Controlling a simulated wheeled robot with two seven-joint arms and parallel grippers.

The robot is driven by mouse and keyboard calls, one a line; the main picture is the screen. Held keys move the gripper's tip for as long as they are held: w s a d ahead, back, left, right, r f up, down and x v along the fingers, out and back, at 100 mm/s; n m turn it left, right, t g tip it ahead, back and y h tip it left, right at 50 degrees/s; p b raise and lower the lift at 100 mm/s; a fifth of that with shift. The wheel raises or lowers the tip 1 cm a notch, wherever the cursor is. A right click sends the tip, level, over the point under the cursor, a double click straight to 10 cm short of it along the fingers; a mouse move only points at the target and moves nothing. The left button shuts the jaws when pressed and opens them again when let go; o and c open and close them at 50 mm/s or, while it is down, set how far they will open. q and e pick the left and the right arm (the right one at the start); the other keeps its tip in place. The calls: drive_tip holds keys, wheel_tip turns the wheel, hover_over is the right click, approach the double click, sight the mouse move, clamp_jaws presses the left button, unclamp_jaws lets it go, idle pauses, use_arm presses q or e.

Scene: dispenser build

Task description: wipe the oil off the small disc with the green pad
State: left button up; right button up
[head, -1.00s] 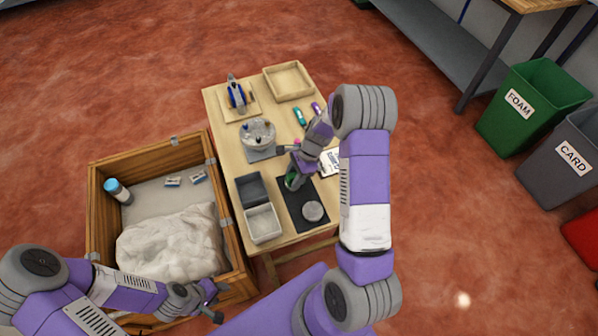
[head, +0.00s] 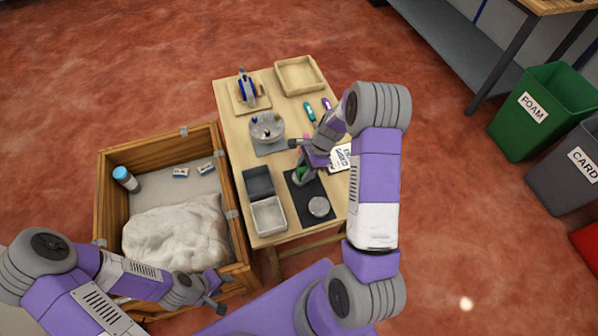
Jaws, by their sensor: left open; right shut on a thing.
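A grey round disc (head: 319,206) lies on the near part of a black mat (head: 323,189) on the wooden table. My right gripper (head: 301,178) is low over the far part of the mat. It is shut on the green pad (head: 298,173), of which only a small green patch shows. The gripper hides what is directly under the pad, and I cannot tell whether the pad touches anything. The pad is apart from the grey disc. I cannot make out oil at this size. My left gripper (head: 216,303) is open and empty beside the crate's near right corner.
A dark grey and a pale open box (head: 268,216) stand left of the mat. A round grey fixture (head: 266,127), a blue device (head: 246,90), a wooden tray (head: 299,75) and a white card (head: 341,157) are also on the table. A wooden crate (head: 104,205) stands left.

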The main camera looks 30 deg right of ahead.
drive_tip(key=shift+s+d, duration=0.15)
drive_tip(key=shift+d, duration=0.35)
drive_tip(key=shift+d+r+p, duration=0.1)
drive_tip(key=shift+r+p, duration=0.2)
drive_tip(key=shift+p, duration=0.05)
wheel_tip(320, 180, up, 2)
drive_tip(key=shift+r+p, duration=0.1)
drive_tip(key=shift+p, duration=0.3)
drive_tip(key=shift+r+p, duration=0.55)
drive_tip(key=shift+p, duration=0.1)
drive_tip(key=shift+r+p, duration=1.85)
drive_tip(key=shift+r, duration=0.3)
